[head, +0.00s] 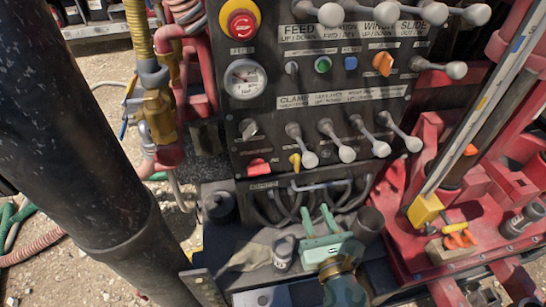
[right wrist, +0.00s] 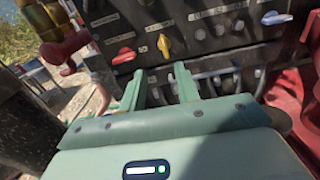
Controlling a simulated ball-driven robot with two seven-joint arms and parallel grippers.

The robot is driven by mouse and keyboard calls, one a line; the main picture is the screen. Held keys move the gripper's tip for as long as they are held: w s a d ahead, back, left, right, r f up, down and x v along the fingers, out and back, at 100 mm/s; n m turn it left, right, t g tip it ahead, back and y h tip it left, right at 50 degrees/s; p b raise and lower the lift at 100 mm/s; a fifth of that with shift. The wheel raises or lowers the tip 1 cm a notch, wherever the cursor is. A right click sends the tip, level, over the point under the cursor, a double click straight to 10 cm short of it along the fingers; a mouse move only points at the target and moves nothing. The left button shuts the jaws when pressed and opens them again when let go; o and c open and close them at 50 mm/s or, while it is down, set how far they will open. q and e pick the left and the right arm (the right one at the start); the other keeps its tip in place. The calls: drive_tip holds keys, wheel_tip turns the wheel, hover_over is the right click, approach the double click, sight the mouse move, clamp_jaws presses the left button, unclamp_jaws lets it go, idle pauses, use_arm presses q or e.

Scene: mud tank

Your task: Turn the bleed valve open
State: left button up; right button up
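The dark control panel (head: 330,90) faces me. Near its lower left are a small yellow lever (head: 295,160) and a red handle (head: 258,167). In the right wrist view the yellow lever (right wrist: 163,45) stands roughly upright, and the red handle (right wrist: 123,56) is to its left. I cannot read which control is the bleed valve. My right gripper (head: 315,212), pale green, is below the panel with its fingers pointing at it. In the right wrist view its fingers (right wrist: 160,70) are apart with nothing between them, short of the yellow lever. My left gripper is not in view.
Several ball-ended levers (head: 340,140) stick out above and right of the yellow lever. Black hoses (head: 330,198) run under the panel. A thick dark pipe (head: 70,140) stands at left. A red tray (head: 440,255) with tools lies at right.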

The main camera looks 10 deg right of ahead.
drive_tip(key=p, duration=0.2)
approach(299, 162)
drive_tip(key=w, duration=0.9)
drive_tip(key=shift+w+a, duration=0.15)
drive_tip(key=shift+w, duration=0.15)
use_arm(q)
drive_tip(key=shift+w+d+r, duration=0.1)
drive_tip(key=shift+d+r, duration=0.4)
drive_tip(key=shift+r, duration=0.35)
use_arm(e)
clamp_jaws()
